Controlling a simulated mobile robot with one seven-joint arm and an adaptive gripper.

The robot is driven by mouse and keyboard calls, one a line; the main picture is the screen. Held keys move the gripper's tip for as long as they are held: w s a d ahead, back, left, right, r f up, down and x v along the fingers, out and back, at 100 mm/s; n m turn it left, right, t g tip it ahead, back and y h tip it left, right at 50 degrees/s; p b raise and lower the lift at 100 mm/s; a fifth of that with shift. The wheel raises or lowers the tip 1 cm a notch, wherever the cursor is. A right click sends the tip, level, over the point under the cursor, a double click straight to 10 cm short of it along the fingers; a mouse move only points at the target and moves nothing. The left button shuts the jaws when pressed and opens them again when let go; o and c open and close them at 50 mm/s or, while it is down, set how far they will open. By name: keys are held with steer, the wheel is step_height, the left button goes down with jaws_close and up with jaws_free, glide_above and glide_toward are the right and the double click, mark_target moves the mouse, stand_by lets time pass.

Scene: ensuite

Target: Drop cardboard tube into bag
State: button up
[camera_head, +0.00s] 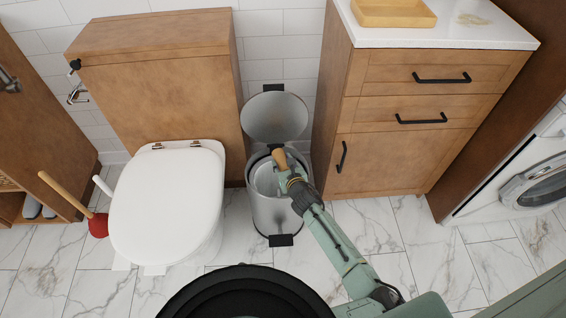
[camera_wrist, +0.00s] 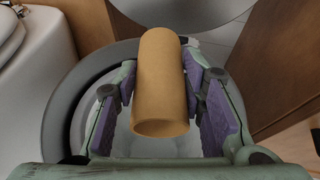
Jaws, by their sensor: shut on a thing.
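The cardboard tube (camera_wrist: 160,85) is brown and hollow. In the wrist view it sits between the two fingers of my gripper (camera_wrist: 165,85), which is shut on it. In the head view the tube (camera_head: 279,158) shows at the end of my gripper (camera_head: 281,168), over the mouth of a steel pedal bin (camera_head: 277,214). The bin's round lid (camera_head: 274,117) stands open behind it. A pale bag (camera_head: 263,178) lines the bin, and its whitish inside also shows below the tube in the wrist view (camera_wrist: 165,147). My arm hides part of the bin's right side.
A white toilet (camera_head: 168,205) stands left of the bin, with a red plunger (camera_head: 98,226) beside it. A wooden vanity (camera_head: 400,125) stands close on the right. A washing machine (camera_head: 535,185) is at the far right. Marble floor (camera_head: 375,222) is clear in front of the vanity.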

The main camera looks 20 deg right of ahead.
steer(key=shift+f+b, duration=1.05)
steer(key=shift+f, duration=0.9)
steer(key=o, duration=0.8)
steer(key=shift+v, duration=3.75)
steer(key=shift+r, duration=0.1)
